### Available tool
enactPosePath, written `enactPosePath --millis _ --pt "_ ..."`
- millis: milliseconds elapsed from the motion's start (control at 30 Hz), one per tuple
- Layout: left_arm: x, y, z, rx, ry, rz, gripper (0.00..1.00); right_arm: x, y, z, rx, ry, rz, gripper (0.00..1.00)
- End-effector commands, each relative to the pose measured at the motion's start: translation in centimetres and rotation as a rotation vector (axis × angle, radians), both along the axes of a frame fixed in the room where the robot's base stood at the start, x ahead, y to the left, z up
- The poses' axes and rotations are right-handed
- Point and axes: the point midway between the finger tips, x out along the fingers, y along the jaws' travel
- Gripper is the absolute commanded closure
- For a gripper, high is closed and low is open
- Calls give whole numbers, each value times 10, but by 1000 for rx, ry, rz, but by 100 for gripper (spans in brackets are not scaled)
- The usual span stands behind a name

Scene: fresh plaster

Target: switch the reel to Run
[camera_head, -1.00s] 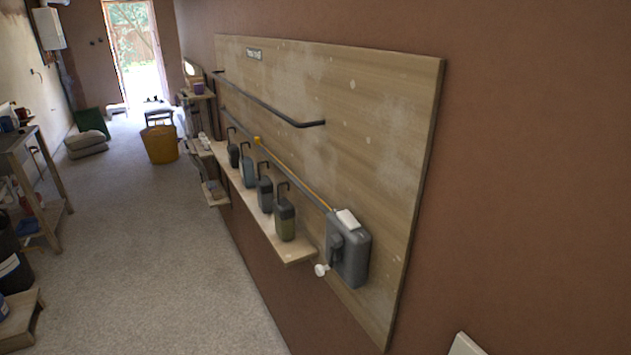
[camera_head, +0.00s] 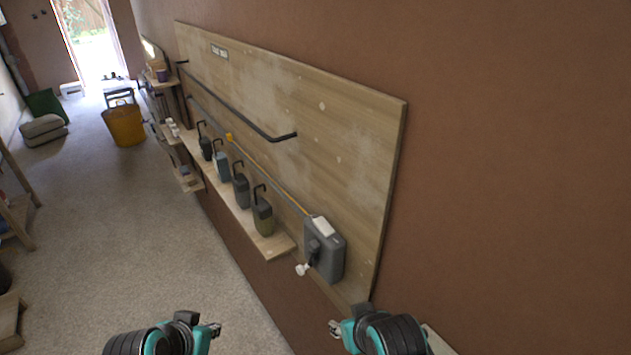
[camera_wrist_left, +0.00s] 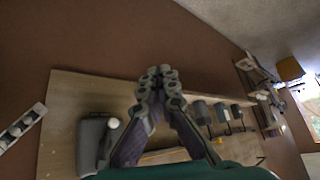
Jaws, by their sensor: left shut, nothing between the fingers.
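The reel looks to be the grey box (camera_head: 325,260) low on the right end of the wooden board, with a white label on top and a dark lever or handle on its front. A white knob (camera_head: 303,269) sticks out at its lower left. In the left wrist view the grey box (camera_wrist_left: 90,145) and white knob (camera_wrist_left: 113,123) show left of my fingers. My left gripper (camera_head: 216,329) is shut and empty, in front of the board, below and left of the box. My right gripper (camera_head: 334,328) is below the box; its fingers are too small to read. Any label wording is unreadable.
The wooden board (camera_head: 365,180) carries a dark rail (camera_head: 240,118) and a shelf (camera_head: 272,246) with several hooked containers. A yellow bucket (camera_head: 124,126) stands far back. The floor left of the board is open.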

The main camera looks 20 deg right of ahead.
Motion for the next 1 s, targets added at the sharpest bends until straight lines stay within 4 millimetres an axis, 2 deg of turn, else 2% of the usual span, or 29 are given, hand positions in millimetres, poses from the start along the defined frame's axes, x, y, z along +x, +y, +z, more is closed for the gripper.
enactPosePath --millis 33,100,300,400,500,600,700,1000 --pt "9 -15 44 2 -8 -68 100 0 0 41 0 0 0 60" --pt "19 -36 74 6 -24 -165 100 0 0 69 0 0 0 60" --pt "45 -97 159 13 -88 -434 100 0 0 149 0 0 0 60" --pt "56 -127 197 14 -128 -560 100 0 0 186 0 0 0 60" --pt "63 -153 227 14 -167 -666 100 0 0 216 0 0 0 60" --pt "68 -173 247 14 -200 -746 100 0 0 237 0 0 0 60" --pt "70 -186 258 13 -223 -797 100 0 0 248 0 0 0 60" --pt "72 -193 260 13 -239 -830 100 0 0 251 0 0 0 60"
